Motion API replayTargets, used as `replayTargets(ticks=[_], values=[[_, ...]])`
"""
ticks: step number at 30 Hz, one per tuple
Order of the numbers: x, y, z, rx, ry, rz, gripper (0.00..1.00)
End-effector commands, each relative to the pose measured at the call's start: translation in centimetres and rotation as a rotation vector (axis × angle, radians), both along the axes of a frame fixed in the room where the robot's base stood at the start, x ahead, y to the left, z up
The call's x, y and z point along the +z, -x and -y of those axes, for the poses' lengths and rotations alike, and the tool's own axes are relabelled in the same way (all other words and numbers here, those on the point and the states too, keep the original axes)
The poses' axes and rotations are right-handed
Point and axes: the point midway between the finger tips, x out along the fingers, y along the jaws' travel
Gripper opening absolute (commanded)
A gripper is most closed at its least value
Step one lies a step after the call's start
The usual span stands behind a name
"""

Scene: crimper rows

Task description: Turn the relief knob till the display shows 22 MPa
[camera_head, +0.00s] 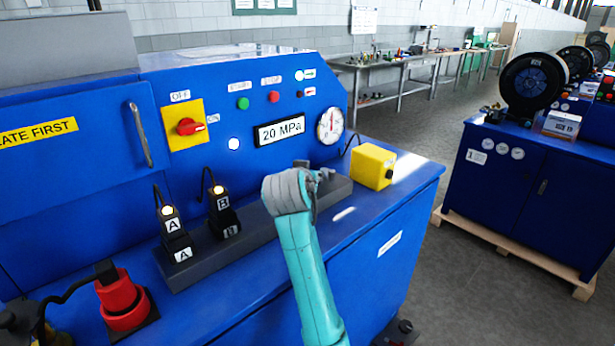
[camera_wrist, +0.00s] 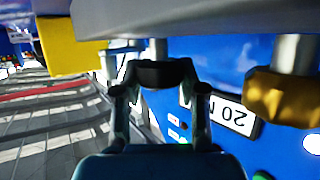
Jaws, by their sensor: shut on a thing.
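The display (camera_head: 280,131) on the blue panel reads 20 MPa. It also shows upside down in the wrist view (camera_wrist: 231,116). My gripper (camera_wrist: 160,75) is shut around a black knob (camera_wrist: 160,72) on a metal stem, one finger on each side. In the head view my gripper (camera_head: 325,174) is at the right part of the grey block (camera_head: 262,236), below the display; the knob is hidden there. A round dial gauge (camera_head: 330,125) sits right of the display. No label on the held knob is readable.
A brass-coloured knob (camera_wrist: 285,98) is beside the held one in the wrist view. A yellow box (camera_head: 373,166) stands right of my gripper.

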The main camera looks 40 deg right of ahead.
Motion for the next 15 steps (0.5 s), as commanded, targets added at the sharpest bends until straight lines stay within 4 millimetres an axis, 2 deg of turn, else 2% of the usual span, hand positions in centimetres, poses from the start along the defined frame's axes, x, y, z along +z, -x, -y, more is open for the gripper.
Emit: replayTargets(ticks=[15], values=[[-0.1,-0.01,-0.03,-0.032,-0.002,-0.002,0.06]])
